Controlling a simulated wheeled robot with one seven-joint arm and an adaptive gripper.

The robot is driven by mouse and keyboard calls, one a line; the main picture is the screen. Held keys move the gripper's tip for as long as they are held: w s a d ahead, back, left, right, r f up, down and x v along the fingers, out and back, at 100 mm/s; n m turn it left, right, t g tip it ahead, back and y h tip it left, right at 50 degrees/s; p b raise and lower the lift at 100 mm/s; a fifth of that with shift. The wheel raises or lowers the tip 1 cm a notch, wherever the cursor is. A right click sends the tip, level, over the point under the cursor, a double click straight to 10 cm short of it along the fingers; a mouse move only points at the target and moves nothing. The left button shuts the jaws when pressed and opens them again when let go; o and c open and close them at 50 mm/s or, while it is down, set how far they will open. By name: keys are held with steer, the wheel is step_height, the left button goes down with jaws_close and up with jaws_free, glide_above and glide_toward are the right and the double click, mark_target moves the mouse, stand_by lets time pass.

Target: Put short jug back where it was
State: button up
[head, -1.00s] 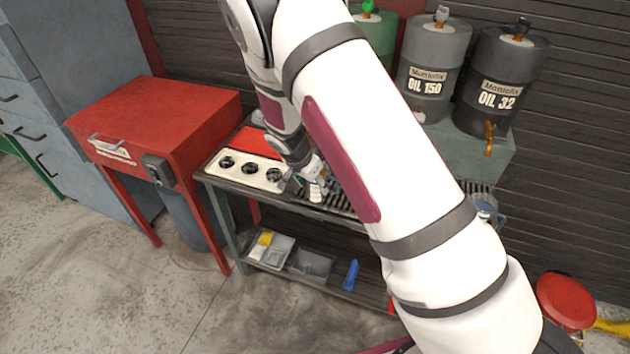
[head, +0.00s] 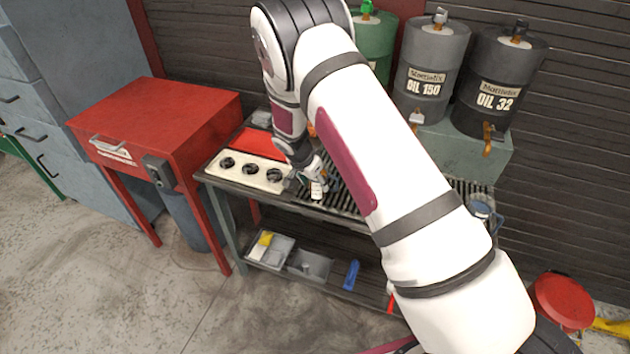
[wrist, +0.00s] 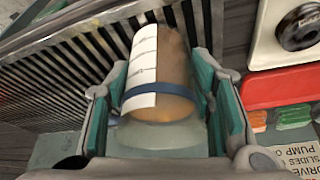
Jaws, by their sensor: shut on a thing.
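The short jug (wrist: 165,68) is a clear-looking cylinder with amber contents, a white marked label and a dark blue band. In the wrist view it sits between the two green-lined fingers of my gripper (wrist: 172,85), which is shut on it. The jug's white label (head: 317,190) shows just below the fingers. The jug is over or on the slatted grate (head: 345,200); I cannot tell whether its base touches.
The cream knob panel (head: 240,172) and a red panel lie left of the jug. A grey-blue vessel (head: 482,209) stands at the bench's right end. Oil drums (head: 432,75) stand behind. Trays (head: 270,248) and a blue item (head: 351,275) are on the lower shelf.

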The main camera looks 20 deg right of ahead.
steer(key=o, duration=1.4)
steer(key=shift+f, duration=0.15)
steer(key=v, duration=1.2)
steer(key=s+d+r+n+t+y, duration=0.1)
steer(key=s+d+r+n, duration=0.1)
steer(key=s+r, duration=0.7)
steer(key=s+d+r+n+y, duration=0.1)
steer(key=s+d+r+n, duration=0.3)
steer(key=r, duration=1)
steer(key=s+r+n+t+y, duration=0.1)
steer(key=s+r+n, duration=0.1)
steer(key=s, duration=0.8)
steer(key=s+a+r+n, duration=0.1)
steer(key=s+r+n, duration=0.1)
steer(key=s, duration=0.8)
steer(key=shift+s+a+r+n+t+y+b, duration=0.15)
steer(key=shift+s+r+n+t+y+b, duration=0.25)
steer(key=shift+r, duration=0.45)
